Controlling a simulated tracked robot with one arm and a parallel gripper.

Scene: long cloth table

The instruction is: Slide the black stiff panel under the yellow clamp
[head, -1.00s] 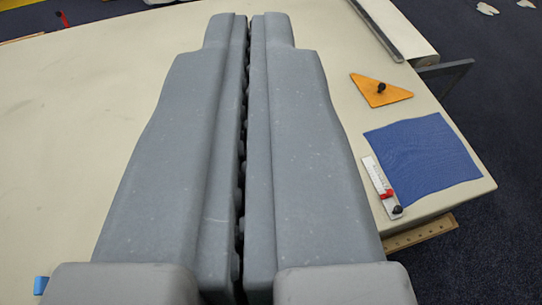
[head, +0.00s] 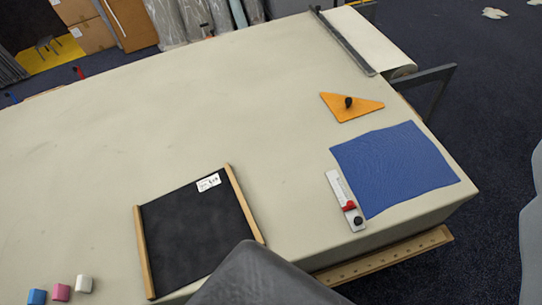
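The black stiff panel (head: 195,235) lies flat near the table's front edge, with wooden strips along its left and right sides and a white label at its top right. A dark grey part of mine covers its lower right corner. I do not see a yellow clamp in this view. Grey parts that may belong to my gripper show at the bottom middle and at the right edge. The fingertips cannot be made out, and I see nothing held.
Right of the panel are a white ruler (head: 345,200) with a red slider, a blue cloth (head: 395,170) and an orange triangle (head: 350,106) with a black knob. Blue, pink and white blocks (head: 60,292) sit at lower left. The table's middle (head: 170,120) is clear.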

